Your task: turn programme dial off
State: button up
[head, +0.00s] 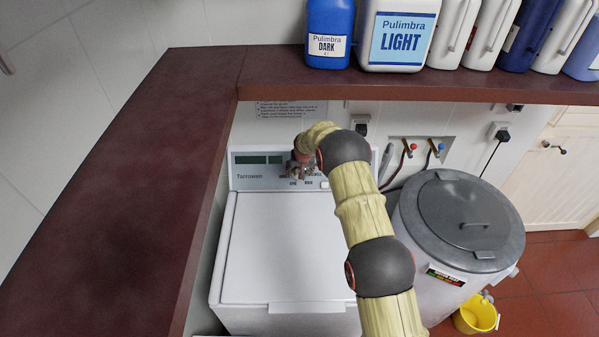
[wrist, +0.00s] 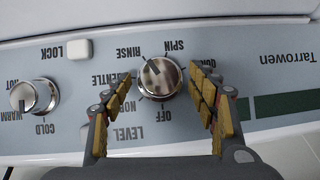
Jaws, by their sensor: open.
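The programme dial (wrist: 158,78) is a round silver knob on the washer's grey control panel (wrist: 270,75), which appears upside down in the wrist view. Its dark pointer mark faces up-left, toward the RINSE and SPIN side. The OFF label (wrist: 166,115) is below the dial in that view. My gripper (wrist: 155,86) is open, with one padded finger on each side of the dial. Gaps show between fingers and dial; contact is not visible. In the head view, my gripper (head: 302,172) is at the panel and hides the dial.
A second knob (wrist: 36,96) for water temperature and a white LOCK button (wrist: 78,49) are on the panel. The washer lid (head: 285,245) is closed. A dark red counter (head: 130,150) is at left and behind, with detergent bottles (head: 400,45). A grey-lidded tub (head: 460,220) stands at right.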

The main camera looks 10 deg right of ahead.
jog(key=c, duration=0.3)
jog(key=c, duration=0.8)
jog(key=shift+c, duration=0.3)
jog(key=shift+f+b, duration=0.1)
jog(key=shift+b, duration=0.25)
